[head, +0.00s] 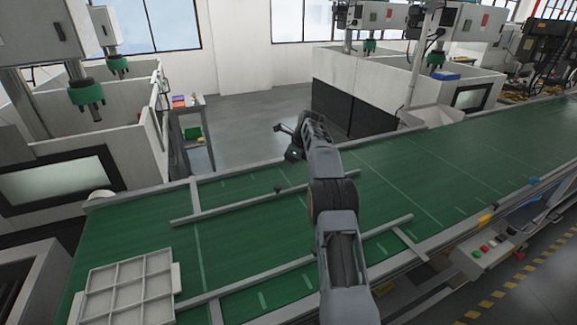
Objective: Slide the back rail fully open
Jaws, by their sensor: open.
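The back rail (232,206) is a long, thin grey bar over the far part of the green conveyor belt. A small dark knob (278,189) sits on it near its middle. My arm crosses in front of its right part, and its right end shows beyond my arm. My gripper (284,142) is open, with its fingers pointing left. In the picture it is above the knob and apart from the rail. I see nothing between the fingers.
A front rail (392,227) runs nearer to me, partly hidden by my arm. A grey divided tray (172,287) lies on the belt (235,240) at the lower left. Machines stand behind the belt on both sides. A control box (488,250) is at the right.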

